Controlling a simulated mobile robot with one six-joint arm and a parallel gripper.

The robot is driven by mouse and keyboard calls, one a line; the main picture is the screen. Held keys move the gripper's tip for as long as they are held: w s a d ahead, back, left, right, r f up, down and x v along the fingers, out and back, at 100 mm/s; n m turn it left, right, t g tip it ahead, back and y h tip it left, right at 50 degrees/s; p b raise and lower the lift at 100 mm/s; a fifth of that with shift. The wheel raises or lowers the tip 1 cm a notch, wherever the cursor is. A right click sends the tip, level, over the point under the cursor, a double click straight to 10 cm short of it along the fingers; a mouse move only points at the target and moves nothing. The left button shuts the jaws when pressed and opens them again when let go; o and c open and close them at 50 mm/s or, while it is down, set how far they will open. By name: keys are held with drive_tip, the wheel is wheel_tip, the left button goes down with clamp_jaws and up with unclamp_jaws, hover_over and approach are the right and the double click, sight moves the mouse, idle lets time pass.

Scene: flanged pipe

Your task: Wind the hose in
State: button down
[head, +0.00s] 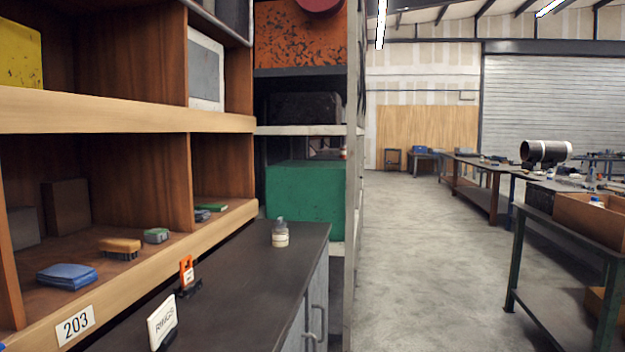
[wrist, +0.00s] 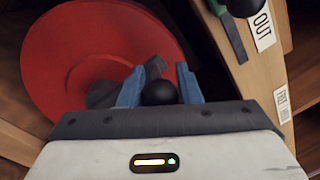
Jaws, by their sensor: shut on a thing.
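In the wrist view a large red disc (wrist: 75,60), which looks like the hose reel, fills the upper left. A dark grey crank arm (wrist: 103,95) lies across its face. My gripper (wrist: 158,86) has its two blue fingers around a black round knob (wrist: 160,93) in front of the disc, and is shut on it. The fingers partly hide the crank. No hose can be made out in either view.
Beside the disc, a wooden board (wrist: 235,75) carries an "OUT" label (wrist: 263,27) and a lever with a green part and black knob (wrist: 243,5). The head view shows shelves (head: 130,118), a dark counter (head: 240,285) with a small bottle (head: 280,234), and clear floor (head: 430,240).

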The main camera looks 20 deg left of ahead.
drive_tip(key=shift+f, duration=0.15)
drive_tip(key=c, duration=1.1)
unclamp_jaws()
drive_tip(key=shift+o, duration=0.2)
drive_tip(key=d+b, duration=0.2)
drive_tip(key=d, duration=0.5)
drive_tip(key=shift+w+d+f, duration=0.3)
drive_tip(key=shift+w+f, duration=0.05)
drive_tip(key=shift+w, duration=0.1)
